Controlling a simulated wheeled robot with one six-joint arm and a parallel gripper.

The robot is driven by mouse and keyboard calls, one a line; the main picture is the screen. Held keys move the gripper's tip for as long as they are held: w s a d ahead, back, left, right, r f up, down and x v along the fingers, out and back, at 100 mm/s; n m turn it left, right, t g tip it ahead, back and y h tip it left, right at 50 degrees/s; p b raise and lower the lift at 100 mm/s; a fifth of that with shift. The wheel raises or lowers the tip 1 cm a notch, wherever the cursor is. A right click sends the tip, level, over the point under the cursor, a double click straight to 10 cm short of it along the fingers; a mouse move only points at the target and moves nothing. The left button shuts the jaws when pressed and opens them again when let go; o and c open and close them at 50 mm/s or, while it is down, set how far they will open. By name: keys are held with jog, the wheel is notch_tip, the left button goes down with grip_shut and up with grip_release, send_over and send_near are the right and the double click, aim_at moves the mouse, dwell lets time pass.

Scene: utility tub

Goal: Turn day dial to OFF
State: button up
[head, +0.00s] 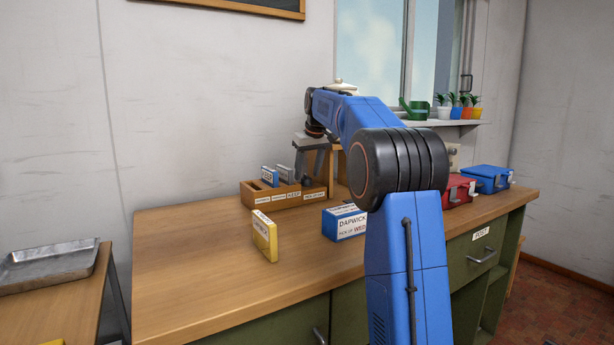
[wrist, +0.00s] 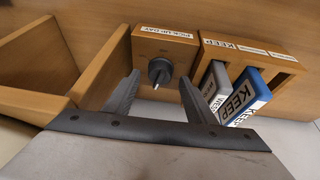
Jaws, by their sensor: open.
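The day dial (wrist: 160,71) is a dark round knob with a light pointer, on a wooden panel under an upside-down "PICK-UP DAY" label (wrist: 166,33) in the wrist view. Its position marks are not readable. My gripper (wrist: 159,82) is open, with one finger on each side of the knob and a gap showing to both. The fingers do not visibly touch the knob. In the head view my gripper (head: 313,160) is over the wooden organizer (head: 284,201), and I cannot make out the dial there.
A blue KEEP card (wrist: 243,98) and a grey card (wrist: 215,82) stand in slots close to one finger. On the workbench (head: 200,265) are a yellow box (head: 264,236) and a blue-white DAPWICK box (head: 344,222). Red (head: 458,191) and blue (head: 487,179) cases sit at right.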

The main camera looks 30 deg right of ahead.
jog(key=v, duration=1.5)
jog(key=shift+r, duration=0.25)
jog(key=shift+a, duration=0.1)
jog(key=shift+c, duration=0.5)
jog(key=shift+f, duration=0.1)
jog(key=c, duration=0.5)
jog(key=shift+w+a+f, duration=0.1)
jog(key=shift+a+f, duration=0.15)
jog(key=shift+a, duration=0.05)
jog(key=c, duration=0.5)
jog(key=a+f+m+h, duration=0.1)
jog(key=a, duration=0.1)
jog(key=w+a+f+m+g+h, duration=0.1)
jog(key=a+f+h, duration=0.1)
jog(key=w+a+f+m+h, duration=0.1)
jog(key=a+f+h, duration=0.1)
jog(key=shift+a, duration=0.3)
grip_shut()
jog(key=m+h, duration=0.1)
send_near(304, 179)
jog(key=shift+x, duration=2.6)
